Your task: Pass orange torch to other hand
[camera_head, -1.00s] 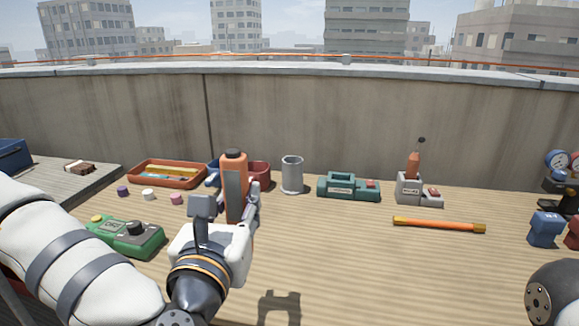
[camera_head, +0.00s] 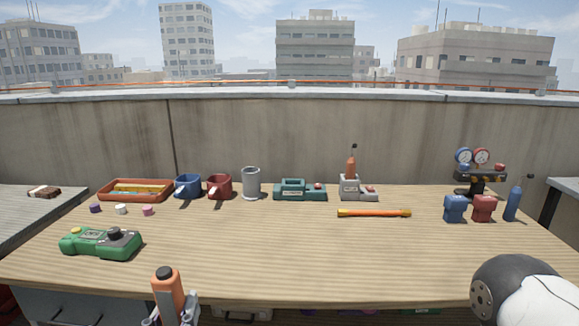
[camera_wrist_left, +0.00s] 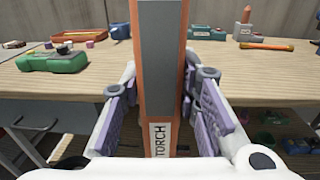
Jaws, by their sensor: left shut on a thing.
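The orange torch (camera_head: 167,293), with a grey panel and dark cap, stands upright in my left gripper (camera_head: 170,319) at the bottom of the head view, before the bench's front edge. In the left wrist view the torch (camera_wrist_left: 160,134) shows its TORCH label between the two purple-padded fingers of the left gripper (camera_wrist_left: 163,105), which is shut on it. My right arm shows only as a black and white part at the lower right of the head view; its gripper is out of view.
The wooden bench (camera_head: 270,250) is clear in its middle. A green meter (camera_head: 100,243) lies at left. Behind are an orange tray (camera_head: 112,194), blue mug (camera_head: 187,187), red mug (camera_head: 220,187), grey cup (camera_head: 251,183), teal device (camera_head: 300,190), and orange-yellow rod (camera_head: 374,213).

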